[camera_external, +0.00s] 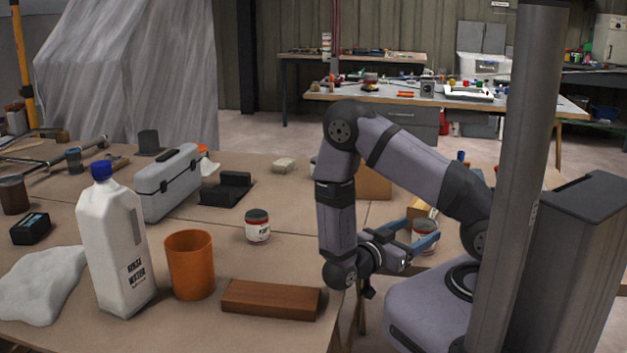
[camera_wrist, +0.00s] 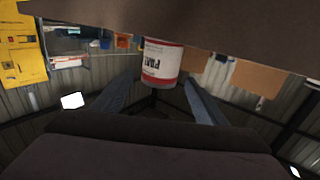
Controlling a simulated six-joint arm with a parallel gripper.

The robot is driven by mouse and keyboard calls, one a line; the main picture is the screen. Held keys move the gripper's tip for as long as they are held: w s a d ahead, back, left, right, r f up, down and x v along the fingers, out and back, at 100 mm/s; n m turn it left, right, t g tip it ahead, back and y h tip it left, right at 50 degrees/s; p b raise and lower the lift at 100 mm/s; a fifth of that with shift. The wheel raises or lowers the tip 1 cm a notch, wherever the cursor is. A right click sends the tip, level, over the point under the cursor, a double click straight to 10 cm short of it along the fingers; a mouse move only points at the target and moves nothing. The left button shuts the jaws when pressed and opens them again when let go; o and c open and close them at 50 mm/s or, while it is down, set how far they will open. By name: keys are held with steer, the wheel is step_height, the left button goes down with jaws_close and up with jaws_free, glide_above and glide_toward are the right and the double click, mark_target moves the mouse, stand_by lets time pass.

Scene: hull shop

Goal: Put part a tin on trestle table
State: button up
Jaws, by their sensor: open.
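My gripper (camera_external: 425,227) is open, with its two blue fingers reaching right, low over the work surface. A white tin with red bands (camera_external: 424,229) stands there, partly hidden by the fingers. In the wrist view this tin (camera_wrist: 161,63) appears upside down, centred just ahead of and between the open fingers (camera_wrist: 158,85); I cannot tell whether they touch it. Its label lettering is not clearly readable. A second, similar tin with a dark lid (camera_external: 257,227) stands on the large brown-topped table (camera_external: 215,325) at left. Its label letter is too small to read.
On the large table, an orange cup (camera_external: 190,265), a white rinse-water jug (camera_external: 115,245), a wooden block (camera_external: 270,299) and a grey toolbox (camera_external: 168,181) stand near the second tin. A cardboard box (camera_external: 373,183) is behind my arm. Bare tabletop shows around the second tin.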

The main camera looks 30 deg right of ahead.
steer(key=a, duration=0.3)
steer(key=shift+s+a, duration=0.3)
steer(key=shift+a, duration=0.1)
step_height(320, 180, up, 8)
steer(key=shift+d, duration=0.3)
